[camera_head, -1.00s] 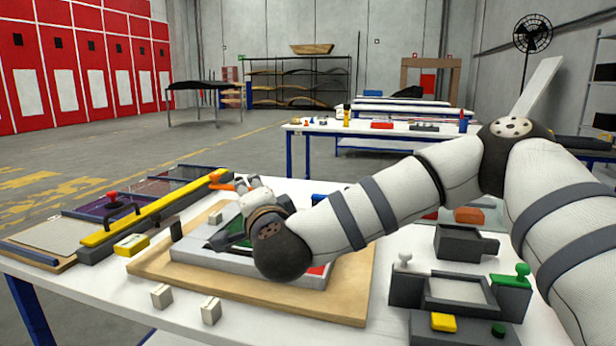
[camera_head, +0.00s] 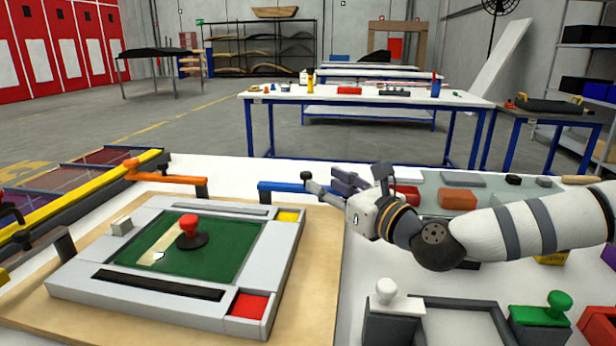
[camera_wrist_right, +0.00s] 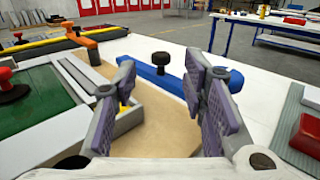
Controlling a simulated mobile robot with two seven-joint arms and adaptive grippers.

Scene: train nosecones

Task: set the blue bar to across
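My right gripper (camera_head: 333,186) is just right of the knob. In the wrist view the right gripper's purple-padded fingers (camera_wrist_right: 160,88) are spread, with the knob seen between them and nothing held. Whether a finger touches the bar cannot be told. My left gripper is not in view.
An orange bar (camera_head: 170,179) lies left of the blue bar. A grey frame (camera_head: 150,291) with a green panel and red knob (camera_head: 188,224) sits on the wooden board (camera_head: 318,280). A red block (camera_head: 405,197) and orange block (camera_head: 457,199) lie behind my right arm.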

